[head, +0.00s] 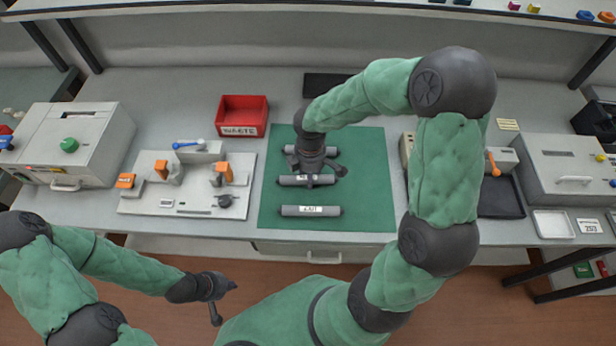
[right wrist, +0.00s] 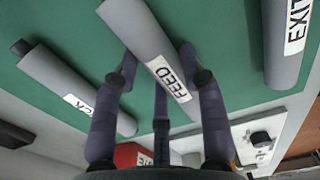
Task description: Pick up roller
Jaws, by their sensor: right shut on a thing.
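Three grey rollers with white labels are on or over the green mat (head: 375,190). My right gripper (head: 318,172) is shut on the middle one, the FEED roller (head: 290,180). In the right wrist view the FEED roller (right wrist: 150,45) sits between the fingers (right wrist: 165,75). I cannot tell whether it is clear of the mat. The EXIT roller (head: 295,211) lies in front, and the third roller (head: 330,150), its label partly hidden, lies behind. My left gripper (head: 226,301) is open and empty, off the table's front edge.
A red WASTE bin (head: 242,128) stands behind the mat on the left. A white fixture board (head: 187,205) with orange-handled parts lies left of the mat. Grey machines stand at the far left (head: 85,140) and right (head: 560,170). A dark tray (head: 500,205) lies right of my right arm.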

